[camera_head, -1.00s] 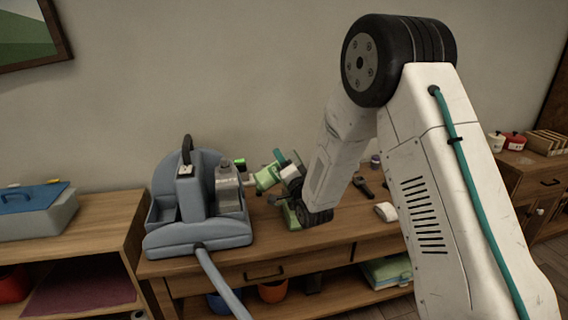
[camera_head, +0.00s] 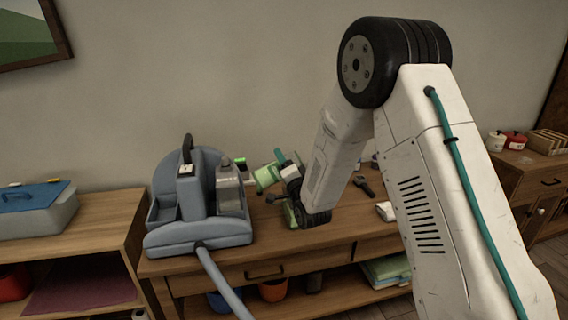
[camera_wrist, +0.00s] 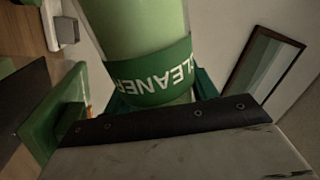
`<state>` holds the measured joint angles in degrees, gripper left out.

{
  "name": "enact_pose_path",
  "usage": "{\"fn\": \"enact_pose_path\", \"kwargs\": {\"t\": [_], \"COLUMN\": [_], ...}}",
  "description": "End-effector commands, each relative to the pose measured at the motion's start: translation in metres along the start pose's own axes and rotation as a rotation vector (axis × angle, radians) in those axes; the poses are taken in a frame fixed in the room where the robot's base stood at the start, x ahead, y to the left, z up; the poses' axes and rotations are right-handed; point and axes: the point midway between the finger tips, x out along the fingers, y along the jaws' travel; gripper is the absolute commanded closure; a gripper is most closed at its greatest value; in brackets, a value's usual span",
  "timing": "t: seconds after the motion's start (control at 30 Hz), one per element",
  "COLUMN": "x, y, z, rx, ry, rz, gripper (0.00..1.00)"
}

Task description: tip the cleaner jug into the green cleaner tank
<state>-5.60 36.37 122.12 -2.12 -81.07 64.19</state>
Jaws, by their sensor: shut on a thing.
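The cleaner jug (camera_head: 266,178) is pale green and tilted, held above the table just right of the blue-grey cleaning machine (camera_head: 198,232). In the wrist view the jug (camera_wrist: 140,28) has a dark green band reading "CLEANER". My gripper (camera_head: 286,172) is shut on the jug; its teal finger shows in the head view. A bright green top (camera_head: 240,161) shows behind the machine's grey bottle, left of the jug; I cannot tell surely that it belongs to the cleaner tank. The jug's mouth and any liquid flow cannot be made out.
A green object (camera_head: 290,215) stands on the table under my wrist. A dark tool (camera_head: 363,185) and a white item (camera_head: 385,211) lie to the right. The machine's hose (camera_head: 222,284) hangs over the front edge.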

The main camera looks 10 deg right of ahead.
Motion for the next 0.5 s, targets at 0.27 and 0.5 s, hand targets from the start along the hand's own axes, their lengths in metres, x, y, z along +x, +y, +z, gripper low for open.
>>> {"fn": "enact_pose_path", "kwargs": {"t": [0.27,0.5], "x": [0.0005,0.0002], "y": [-0.0007,0.0006], "z": [-0.0007,0.0004], "rx": [-0.001,0.033], "ry": [0.001,0.01], "rz": [-0.001,-0.002], "gripper": [0.96,0.96]}}
